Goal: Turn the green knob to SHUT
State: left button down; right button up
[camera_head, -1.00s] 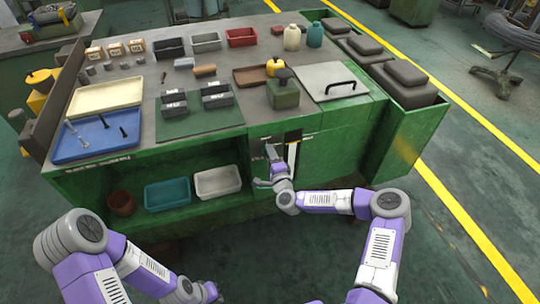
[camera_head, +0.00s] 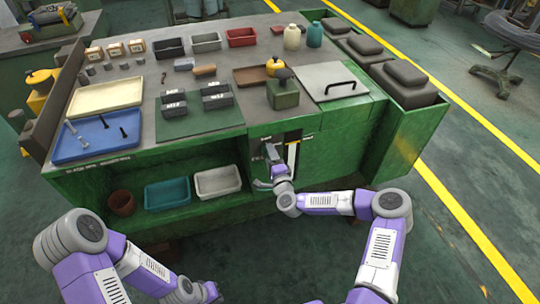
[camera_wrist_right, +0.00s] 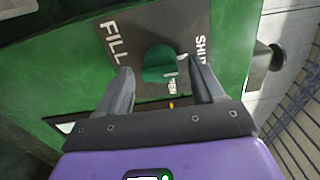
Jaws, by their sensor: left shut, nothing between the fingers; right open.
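The green knob (camera_wrist_right: 157,62) sits on a dark plate (camera_wrist_right: 180,22) in the right wrist view. FILL is printed left of the knob, and a partly covered word starting SHU is on its right. A small pale mark shows at the knob's right side. My right gripper (camera_wrist_right: 160,68) is open, with one finger on each side of the knob; whether they touch it I cannot tell. In the head view my right gripper (camera_head: 270,164) is at the bench's front panel and hides the knob. My left gripper (camera_head: 212,292) is shut and empty, low in front of the bench.
The green bench (camera_head: 330,150) carries a blue tray (camera_head: 90,148), several bins and a lidded box (camera_head: 283,90). Below, a shelf holds a teal bin (camera_head: 167,194) and a white bin (camera_head: 217,182).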

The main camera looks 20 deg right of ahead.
jog(key=s+p, duration=0.1)
jog(key=s, duration=0.5)
jog(key=shift+s+d, duration=0.15)
jog(key=shift+s, duration=0.25)
jog(key=s+a+f+n+g+y+p, duration=0.1)
jog(key=s+a+f+n+g+y, duration=0.5)
jog(key=s+a+f+n+g, duration=0.65)
jog(key=s+d+f+n+g+h, duration=0.1)
jog(key=s+g, duration=0.1)
jog(key=s, duration=0.6)
jog(key=s+d+f+n+g+h+p, duration=0.1)
jog(key=s+d+f+n+g, duration=0.1)
jog(key=s, duration=0.7)
jog(key=shift+s+f+g, duration=0.25)
jog(key=shift+s+g, duration=0.05)
jog(key=shift+g, duration=0.15)
jog(key=shift+d, duration=0.1)
